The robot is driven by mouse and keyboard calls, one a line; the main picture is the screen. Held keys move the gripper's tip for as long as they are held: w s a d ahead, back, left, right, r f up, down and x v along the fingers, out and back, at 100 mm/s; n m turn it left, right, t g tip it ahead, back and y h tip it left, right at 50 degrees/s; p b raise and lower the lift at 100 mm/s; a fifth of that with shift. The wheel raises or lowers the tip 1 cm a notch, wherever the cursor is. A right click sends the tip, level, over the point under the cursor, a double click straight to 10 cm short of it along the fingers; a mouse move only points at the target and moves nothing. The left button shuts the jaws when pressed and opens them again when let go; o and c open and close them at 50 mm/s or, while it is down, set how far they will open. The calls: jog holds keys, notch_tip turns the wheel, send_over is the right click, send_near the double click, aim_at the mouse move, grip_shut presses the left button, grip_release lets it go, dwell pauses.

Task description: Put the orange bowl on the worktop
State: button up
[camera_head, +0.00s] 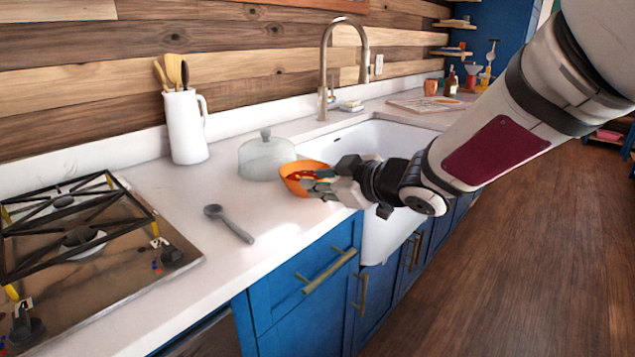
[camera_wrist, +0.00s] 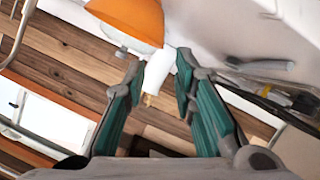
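The orange bowl (camera_head: 293,184), with red pieces inside, is upright at the left end of the sink, over the worktop (camera_head: 270,222). I cannot tell whether its base touches the worktop. My gripper (camera_head: 322,184) is at the bowl's right side and hides part of it. In the wrist view the bowl (camera_wrist: 128,18) is at the top, its lower part cut off by the frame. The teal fingers of my gripper (camera_wrist: 160,65) are apart with a gap between them, and the bowl is beyond the tips, mostly to the left.
A glass dome (camera_head: 266,158) stands just behind the bowl. A grey spoon (camera_head: 230,223) lies on the worktop to the left, and a white utensil jug (camera_head: 185,128) stands by the wall. The hob (camera_head: 85,245) is far left. The sink (camera_head: 385,138) with its tall tap (camera_head: 324,75) is right.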

jog(key=shift+s+d, duration=0.1)
jog(key=shift+d, duration=0.05)
jog(key=s+d+r+m+h, duration=0.1)
jog(key=s+d+m+h, duration=0.35)
jog(key=d, duration=0.55)
jog(key=s+d+r+m+h, duration=0.1)
jog(key=s+d+m+h, duration=0.4)
jog(key=d, duration=0.6)
jog(key=s+f+m+g, duration=0.1)
jog(key=s+g, duration=0.2)
jog(key=s, duration=0.7)
jog(key=s+f+m+g, duration=0.2)
jog(key=s+g, duration=0.1)
jog(key=s, duration=0.7)
jog(key=s+d+f+m+g, duration=0.1)
jog(key=s+f+m+g, duration=0.1)
jog(key=s, duration=0.8)
jog(key=shift+f+g, duration=0.15)
jog(key=shift+g, duration=0.25)
